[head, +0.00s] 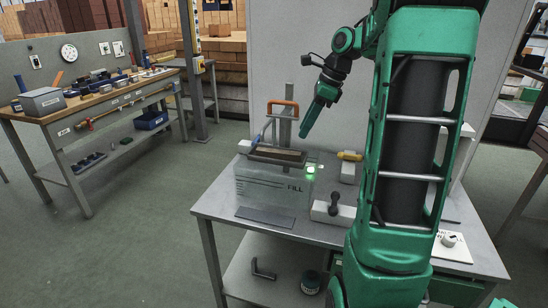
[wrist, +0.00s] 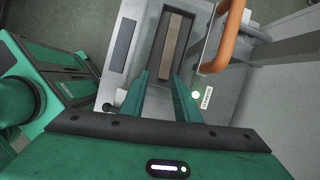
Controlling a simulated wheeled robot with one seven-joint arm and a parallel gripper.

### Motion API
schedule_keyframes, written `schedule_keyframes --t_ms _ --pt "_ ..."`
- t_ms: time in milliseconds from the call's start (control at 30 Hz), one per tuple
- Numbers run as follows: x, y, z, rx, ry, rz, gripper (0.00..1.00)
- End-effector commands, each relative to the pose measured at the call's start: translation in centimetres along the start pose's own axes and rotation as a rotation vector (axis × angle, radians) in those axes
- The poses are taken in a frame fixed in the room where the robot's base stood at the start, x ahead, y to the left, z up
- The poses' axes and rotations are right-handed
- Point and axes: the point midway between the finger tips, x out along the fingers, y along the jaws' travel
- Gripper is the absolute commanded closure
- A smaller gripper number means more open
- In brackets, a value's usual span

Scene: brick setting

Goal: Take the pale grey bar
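A greyish-tan bar (wrist: 172,45) lies in a dark-edged slot on top of the machine marked FILL (head: 262,188); I take it to be the pale grey bar. In the head view the bar's top (head: 278,155) shows as a narrow brownish strip. My gripper (wrist: 160,77) is open and empty, its two green fingers apart. In the wrist view the fingertips lie just short of the bar's near end. In the head view my gripper (head: 305,134) hangs above and to the right of the slot, apart from it.
An orange handle (wrist: 231,38) rises beside the slot; it also shows in the head view (head: 283,104). A green light (head: 310,169) glows on the machine. A black-knobbed block (head: 333,211) stands on the grey table (head: 222,205). A wooden workbench (head: 125,95) with tools is at left.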

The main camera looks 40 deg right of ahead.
Motion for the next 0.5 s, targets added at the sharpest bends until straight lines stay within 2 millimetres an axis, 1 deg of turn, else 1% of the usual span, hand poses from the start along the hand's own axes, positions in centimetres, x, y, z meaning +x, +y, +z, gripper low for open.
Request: schedule_keyframes --t_ms 33,167,500 --pt "0.0 -0.5 -0.1 0.032 -0.005 0.001 0.71" --pt "0.2 -1.1 0.0 0.080 -0.014 0.004 0.71" --pt "4.7 -1.0 0.1 0.088 -0.015 0.006 0.71"
